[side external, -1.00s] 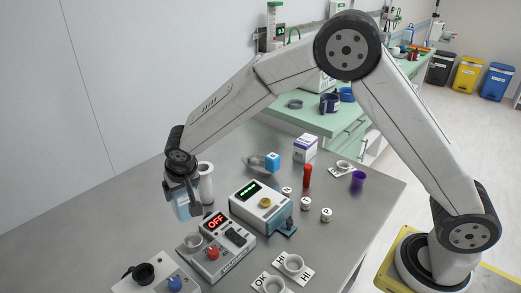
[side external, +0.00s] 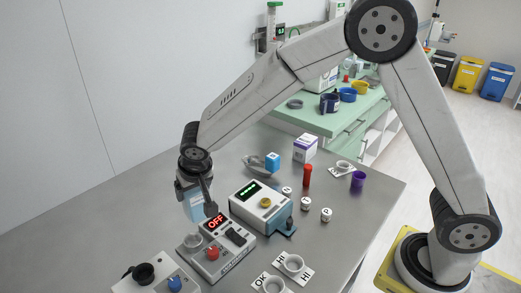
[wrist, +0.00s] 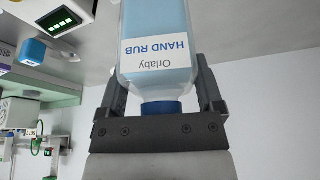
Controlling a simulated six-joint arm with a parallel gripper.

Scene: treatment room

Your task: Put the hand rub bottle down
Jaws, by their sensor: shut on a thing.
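The hand rub bottle (side external: 195,209) is clear with pale blue liquid. In the wrist view the bottle (wrist: 158,22) shows its white HAND RUB label and blue cap, upside down in the picture. My gripper (side external: 197,197) is shut on it, with one finger on each side; the gripper also shows in the wrist view (wrist: 160,88). In the side view the bottle hangs below my gripper, above the left part of the steel table (side external: 110,225), just behind the box with the OFF display. Whether its base touches the table I cannot tell.
The OFF box (side external: 228,235) with a red knob stands close in front of the bottle. A box with a green display (side external: 262,207) is to its right. A box with a blue knob (side external: 155,278) is at the front. The table's left part is bare.

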